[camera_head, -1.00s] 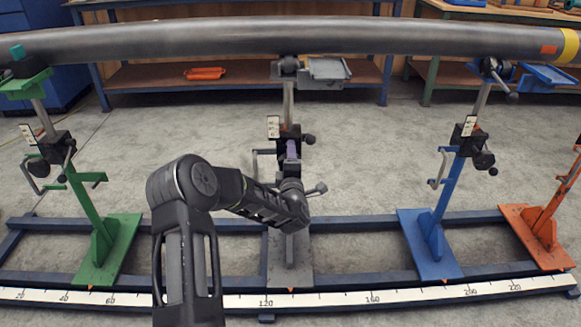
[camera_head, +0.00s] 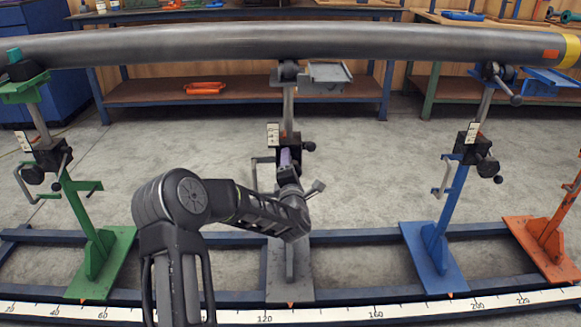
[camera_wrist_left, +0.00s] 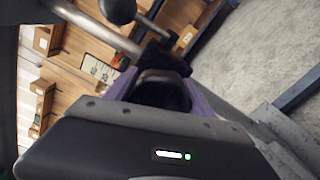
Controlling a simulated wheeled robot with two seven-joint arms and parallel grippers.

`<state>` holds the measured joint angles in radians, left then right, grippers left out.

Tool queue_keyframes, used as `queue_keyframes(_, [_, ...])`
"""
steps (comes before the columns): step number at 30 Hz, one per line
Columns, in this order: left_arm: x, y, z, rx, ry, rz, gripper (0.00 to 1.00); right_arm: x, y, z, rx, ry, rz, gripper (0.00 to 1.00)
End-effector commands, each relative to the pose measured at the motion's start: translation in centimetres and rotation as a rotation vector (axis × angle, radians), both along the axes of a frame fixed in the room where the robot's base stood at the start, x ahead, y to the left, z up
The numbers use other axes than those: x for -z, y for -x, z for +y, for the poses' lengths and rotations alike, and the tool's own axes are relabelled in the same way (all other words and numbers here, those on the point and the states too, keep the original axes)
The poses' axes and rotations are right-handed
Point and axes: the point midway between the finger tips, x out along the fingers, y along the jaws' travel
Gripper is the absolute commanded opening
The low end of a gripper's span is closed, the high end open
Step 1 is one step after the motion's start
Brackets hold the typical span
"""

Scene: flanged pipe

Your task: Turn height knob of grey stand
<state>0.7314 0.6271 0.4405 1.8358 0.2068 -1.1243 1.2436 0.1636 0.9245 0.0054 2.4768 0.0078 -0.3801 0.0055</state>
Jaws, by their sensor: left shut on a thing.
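The grey stand (camera_head: 287,270) stands in the middle of the head view, upright, with its cradle (camera_head: 325,76) under the pipe (camera_head: 200,45). My left gripper (camera_head: 287,158), with purple fingers, is at the black clamp block on the stand's post. In the left wrist view my left gripper (camera_wrist_left: 160,95) is shut around a dark knob (camera_wrist_left: 163,90), with one purple finger on each side. The knob is mostly hidden by the fingers in the head view. My right gripper is not in view.
A crank handle (camera_head: 255,172) sticks out left of the grey stand's post. A green stand (camera_head: 100,265) is at left, a blue stand (camera_head: 432,262) and an orange stand (camera_head: 545,250) at right. A ruled white strip (camera_head: 340,314) runs along the front of the floor rails.

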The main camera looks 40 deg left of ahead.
Motion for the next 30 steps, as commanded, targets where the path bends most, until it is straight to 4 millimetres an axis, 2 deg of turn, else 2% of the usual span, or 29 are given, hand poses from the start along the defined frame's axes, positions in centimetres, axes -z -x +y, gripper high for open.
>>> queue_keyframes(2, [0.2, 0.1, 0.1, -0.002, 0.002, 0.004, 0.22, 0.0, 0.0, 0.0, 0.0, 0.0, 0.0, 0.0])
queue_keyframes(3, [0.2, 0.1, 0.1, -0.002, 0.002, 0.004, 0.64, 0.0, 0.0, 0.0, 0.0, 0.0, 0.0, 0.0])
queue_keyframes(10, [0.1, 0.0, 0.0, -0.001, 0.0, 0.003, 0.82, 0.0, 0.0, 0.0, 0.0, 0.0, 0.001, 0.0])
queue_keyframes(22, [-0.1, 0.6, -0.4, 0.0, -0.002, 0.003, 0.84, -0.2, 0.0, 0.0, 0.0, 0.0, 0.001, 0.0])
queue_keyframes(30, [-0.1, 3.8, -2.9, 0.002, -0.001, 0.005, 0.84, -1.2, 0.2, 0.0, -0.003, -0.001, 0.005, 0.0])
